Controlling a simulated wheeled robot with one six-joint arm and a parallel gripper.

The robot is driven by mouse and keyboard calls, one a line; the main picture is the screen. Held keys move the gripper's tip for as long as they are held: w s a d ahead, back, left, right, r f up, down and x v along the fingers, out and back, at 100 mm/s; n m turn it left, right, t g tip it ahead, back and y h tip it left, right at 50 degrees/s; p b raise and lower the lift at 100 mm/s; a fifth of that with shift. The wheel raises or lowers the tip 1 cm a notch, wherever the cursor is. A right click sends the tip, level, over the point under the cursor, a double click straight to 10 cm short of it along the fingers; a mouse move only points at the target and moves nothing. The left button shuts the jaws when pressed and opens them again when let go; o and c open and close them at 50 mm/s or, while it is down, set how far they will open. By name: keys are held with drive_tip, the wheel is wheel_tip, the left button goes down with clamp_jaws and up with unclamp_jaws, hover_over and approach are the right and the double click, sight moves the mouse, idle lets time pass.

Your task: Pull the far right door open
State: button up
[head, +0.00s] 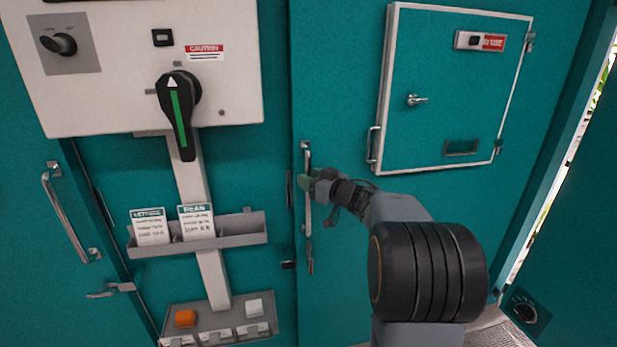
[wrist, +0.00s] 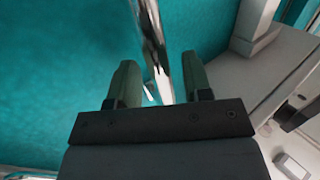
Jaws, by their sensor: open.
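The far right door (head: 340,90) is a teal panel and looks closed along its left edge. Its handle (head: 308,222) is a vertical metal bar near that edge. My gripper (head: 305,183) is at the upper half of the bar in the head view, partly covering it. In the wrist view the gripper (wrist: 160,78) is open, with its two greenish fingers spread apart. The shiny bar (wrist: 150,35) runs down between the fingers, nearer the right one. I cannot tell whether either finger touches it.
A small framed hatch (head: 455,90) with its own latch sits on the door's upper right. To the left are a white switch panel (head: 120,95), a grey card tray (head: 240,228) and a control box (head: 215,320). Another door handle (head: 65,215) is at far left.

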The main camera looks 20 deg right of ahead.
drive_tip(key=shift+w+a, duration=0.2)
drive_tip(key=shift+w, duration=0.3)
drive_tip(key=shift+c, duration=0.2)
clamp_jaws()
